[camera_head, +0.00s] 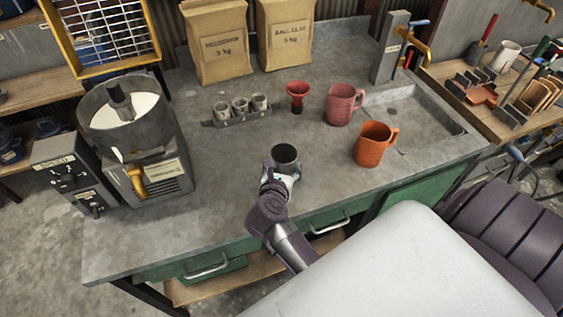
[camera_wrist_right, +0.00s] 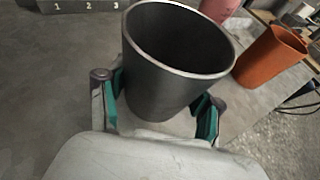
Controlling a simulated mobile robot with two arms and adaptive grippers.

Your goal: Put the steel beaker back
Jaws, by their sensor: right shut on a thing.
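The steel beaker (camera_head: 286,156) is a dark grey, open-topped cup near the middle of the counter. My right gripper (camera_head: 281,176) is shut on it from the near side. In the right wrist view the beaker (camera_wrist_right: 172,70) stands between the green-padded fingers of the gripper (camera_wrist_right: 158,108), and it looks empty as far as I see inside. I cannot tell whether its base touches the counter. My left gripper is not in view.
A rack (camera_head: 242,116) with three small cups stands behind the beaker, beside a red funnel (camera_head: 297,92). A pink jug (camera_head: 342,104) and an orange jug (camera_head: 373,144) stand to the right, near the sink (camera_head: 440,125). A mixer (camera_head: 140,140) is on the left. The counter between mixer and beaker is clear.

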